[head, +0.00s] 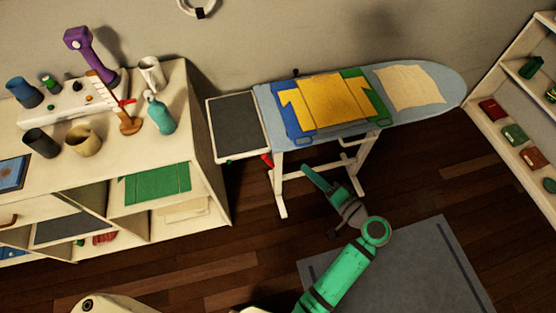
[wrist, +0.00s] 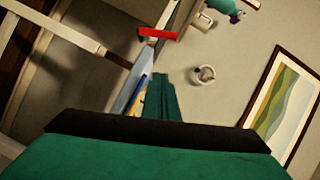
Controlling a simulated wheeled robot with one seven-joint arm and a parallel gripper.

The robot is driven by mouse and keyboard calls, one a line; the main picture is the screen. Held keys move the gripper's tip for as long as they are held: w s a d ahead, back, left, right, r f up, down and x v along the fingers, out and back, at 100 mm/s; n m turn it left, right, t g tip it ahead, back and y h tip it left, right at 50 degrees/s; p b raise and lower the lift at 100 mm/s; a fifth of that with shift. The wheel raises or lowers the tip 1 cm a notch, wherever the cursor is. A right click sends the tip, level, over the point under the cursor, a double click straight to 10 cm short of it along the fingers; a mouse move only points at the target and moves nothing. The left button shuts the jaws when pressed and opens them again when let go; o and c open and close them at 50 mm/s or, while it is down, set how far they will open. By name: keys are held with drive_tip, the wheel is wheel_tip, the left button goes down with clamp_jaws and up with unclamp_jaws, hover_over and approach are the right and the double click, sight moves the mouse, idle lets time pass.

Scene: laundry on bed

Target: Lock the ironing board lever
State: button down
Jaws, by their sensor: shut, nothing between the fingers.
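The ironing board (head: 445,85) stands against the wall with its light blue top and white legs. Its red lever (head: 267,160) sticks out below the board's left end, beside the dark grey iron rest. The lever also shows as a red bar (wrist: 158,33) at the top of the wrist view. My gripper (head: 305,168) is shut and empty, in front of the board's legs. Its green fingertips are to the right of the lever and apart from it. In the wrist view the closed fingers (wrist: 162,78) point up the picture, below the lever.
Folded yellow, blue and green clothes (head: 335,100) and a cream cloth (head: 409,86) lie on the board. A white shelf unit (head: 205,125) with cups and bottles stands left. A bookshelf (head: 490,85) stands right. A grey rug (head: 415,265) covers the floor in front.

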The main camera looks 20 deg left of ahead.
drive_tip(key=w+a+f, duration=0.1)
drive_tip(key=a, duration=0.4)
drive_tip(key=w+a+f, duration=0.1)
drive_tip(key=a+f, duration=0.1)
drive_tip(key=a, duration=0.4)
drive_tip(key=shift+w, duration=0.25)
idle(0.3)
